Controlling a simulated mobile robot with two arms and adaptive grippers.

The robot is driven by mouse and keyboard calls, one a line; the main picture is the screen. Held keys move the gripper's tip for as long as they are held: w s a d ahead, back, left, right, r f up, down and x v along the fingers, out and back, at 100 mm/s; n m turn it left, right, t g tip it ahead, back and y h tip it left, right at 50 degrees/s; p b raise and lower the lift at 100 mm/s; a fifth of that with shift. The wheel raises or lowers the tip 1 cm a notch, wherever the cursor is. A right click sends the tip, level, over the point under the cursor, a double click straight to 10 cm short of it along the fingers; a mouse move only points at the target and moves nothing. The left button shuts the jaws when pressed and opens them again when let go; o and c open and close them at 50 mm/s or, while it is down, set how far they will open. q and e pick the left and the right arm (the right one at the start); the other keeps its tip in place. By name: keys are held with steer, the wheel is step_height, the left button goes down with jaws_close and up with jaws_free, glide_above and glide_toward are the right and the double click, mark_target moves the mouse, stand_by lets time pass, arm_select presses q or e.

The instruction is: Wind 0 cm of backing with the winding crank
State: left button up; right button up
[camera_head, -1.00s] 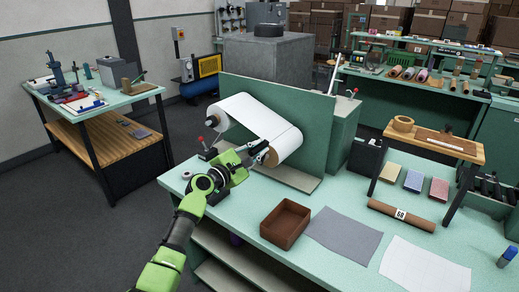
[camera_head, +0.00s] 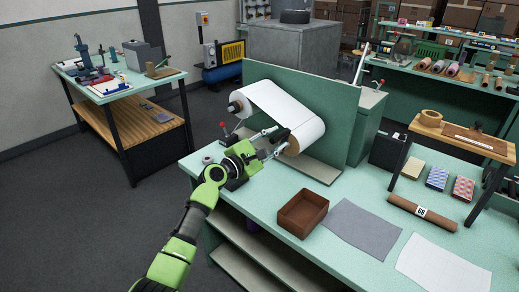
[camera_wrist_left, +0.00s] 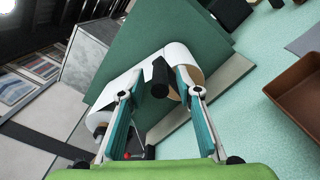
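The white backing (camera_head: 272,103) runs between two rollers on a green upright panel (camera_head: 335,105); it also shows in the left wrist view (camera_wrist_left: 142,72). The winding crank's black handle (camera_wrist_left: 160,77) is at the end of the near roller. My left gripper (camera_wrist_left: 157,100) is open, with its two teal-padded fingers on either side of the handle in the picture. I cannot tell whether either finger touches it. In the head view, my left gripper (camera_head: 272,145) is beside the near roller's end, where it partly hides the crank. My right gripper is out of view.
A brown tray (camera_head: 303,213), a grey sheet (camera_head: 362,228) and a white sheet (camera_head: 443,266) lie on the green bench (camera_head: 275,187). A red-knobbed lever (camera_head: 223,126) stands left of the rollers. A wooden stand (camera_head: 460,137) is at the right.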

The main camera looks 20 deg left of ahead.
arm_select(q)
steer(key=v, duration=0.9)
steer(key=shift+s+a, duration=0.15)
steer(key=shift+s, duration=0.05)
